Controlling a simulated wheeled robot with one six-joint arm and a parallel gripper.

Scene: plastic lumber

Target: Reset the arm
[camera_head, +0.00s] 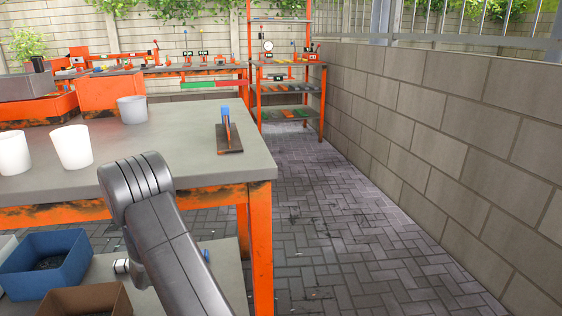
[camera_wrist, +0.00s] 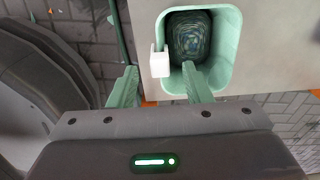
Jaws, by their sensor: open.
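My gripper (camera_wrist: 160,76) shows in the wrist view with its two pale green fingers spread apart and nothing held between them. The fingertips point at a pale green, rounded square container or recess (camera_wrist: 228,50), with a dark, patterned surface inside it. A small white block-like piece (camera_wrist: 159,62) sits at its left edge, just beyond the gap between the fingers. I cannot tell whether the fingers touch either one. In the head view, my grey arm rises in front of the workbench (camera_head: 195,165), and the gripper itself is hidden or out of frame.
Two white cups (camera_head: 72,147) and a grey cup (camera_head: 132,110) stand on the bench, with a blue-topped tool on a brown base (camera_head: 229,140) near its right end. A blue bin (camera_head: 48,262) and a brown bin (camera_head: 88,300) are below. The paved aisle (camera_head: 350,245) beside the block wall (camera_head: 440,130) is clear.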

